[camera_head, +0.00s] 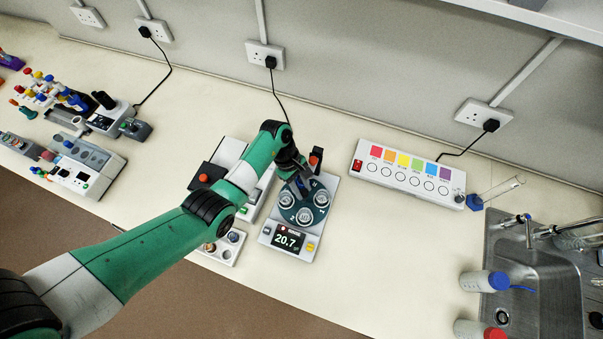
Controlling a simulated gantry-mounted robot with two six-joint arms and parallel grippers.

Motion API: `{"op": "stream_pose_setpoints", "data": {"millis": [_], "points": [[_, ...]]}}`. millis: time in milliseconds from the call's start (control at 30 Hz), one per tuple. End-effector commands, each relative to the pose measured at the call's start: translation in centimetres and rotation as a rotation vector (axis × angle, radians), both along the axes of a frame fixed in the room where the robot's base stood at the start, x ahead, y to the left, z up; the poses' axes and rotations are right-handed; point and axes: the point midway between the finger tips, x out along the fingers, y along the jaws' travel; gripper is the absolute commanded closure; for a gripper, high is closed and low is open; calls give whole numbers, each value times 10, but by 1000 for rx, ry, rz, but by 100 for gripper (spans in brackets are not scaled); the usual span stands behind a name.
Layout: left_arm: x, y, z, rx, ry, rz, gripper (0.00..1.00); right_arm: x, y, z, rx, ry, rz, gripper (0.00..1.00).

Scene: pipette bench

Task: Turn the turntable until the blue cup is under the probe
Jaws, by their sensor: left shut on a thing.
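The turntable (304,206) is a dark teal disc on a grey-white device with a screen reading 20.7. Silver-rimmed cups show on it: one at left (287,199), one at right (321,198) and one at front (305,216). I cannot tell which cup is blue. A black post with a red part (316,158), perhaps the probe's stand, rises at the device's back. My left gripper (302,187) is low over the back of the disc, shut on a part of the turntable that its fingers mostly hide. My right gripper is not in view.
A white strip with coloured squares (410,173) lies to the right, near the wall. A tray with small round pots (222,248) is at the device's left, partly under my arm. A sink (535,260) is at far right. The bench right of the device is clear.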

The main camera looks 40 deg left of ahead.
Motion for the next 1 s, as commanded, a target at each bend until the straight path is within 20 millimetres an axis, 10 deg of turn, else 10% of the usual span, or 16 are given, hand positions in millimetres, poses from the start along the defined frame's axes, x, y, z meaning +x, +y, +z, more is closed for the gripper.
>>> {"op": "stream_pose_setpoints", "data": {"millis": [967, 1000], "points": [[1, -1, 2, -2, -1, -137, 100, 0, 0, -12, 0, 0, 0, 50], [1, -1, 2, -2, -1, -137, 62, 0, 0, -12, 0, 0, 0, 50]]}}
